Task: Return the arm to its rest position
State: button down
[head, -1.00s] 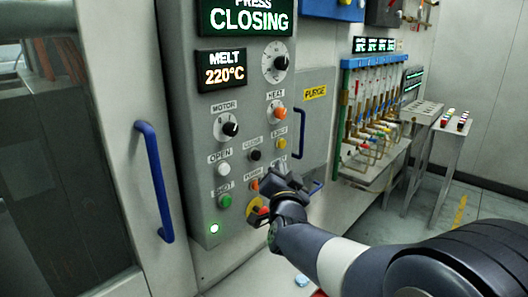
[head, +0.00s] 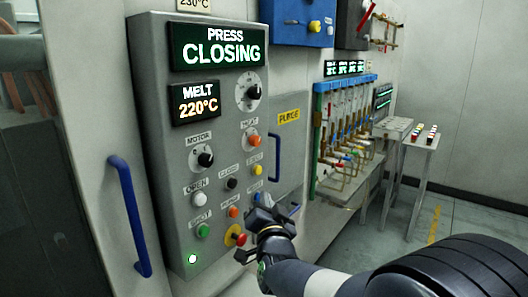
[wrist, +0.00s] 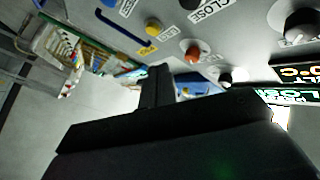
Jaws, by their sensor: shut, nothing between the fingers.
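My gripper (head: 262,215) is shut and empty in the lower middle of the head view, in front of the lower right part of the grey control panel (head: 172,150). It hides part of the panel's lower right edge. My arm reaches in from the lower right. In the wrist view my shut gripper (wrist: 157,85) points toward the panel, with the yellow button (wrist: 153,27) and the orange button (wrist: 192,50) beyond it. I cannot tell the exact gap to the panel.
A blue door handle (head: 131,215) stands out left of the panel. A red and yellow stop button (head: 236,235) is just left of my gripper. A rack of tubes (head: 345,130) and a small table (head: 418,140) are at the right. The floor there looks clear.

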jog(key=shift+s+d, duration=0.4)
jog(key=shift+d, duration=0.1)
jog(key=w+a, duration=0.1)
jog(key=a, duration=0.1)
jog(key=w+a+b, duration=0.1)
jog(key=w+a, duration=0.1)
jog(key=shift+w+a+f, duration=0.15)
jog(key=shift+w+f, duration=0.05)
dwell(0.5)
jog(key=shift+b, duration=0.6)
jog(key=r+p, duration=0.1)
jog(key=p, duration=0.4)
jog(key=shift+w+a, duration=0.1)
jog(key=shift+a, duration=0.05)
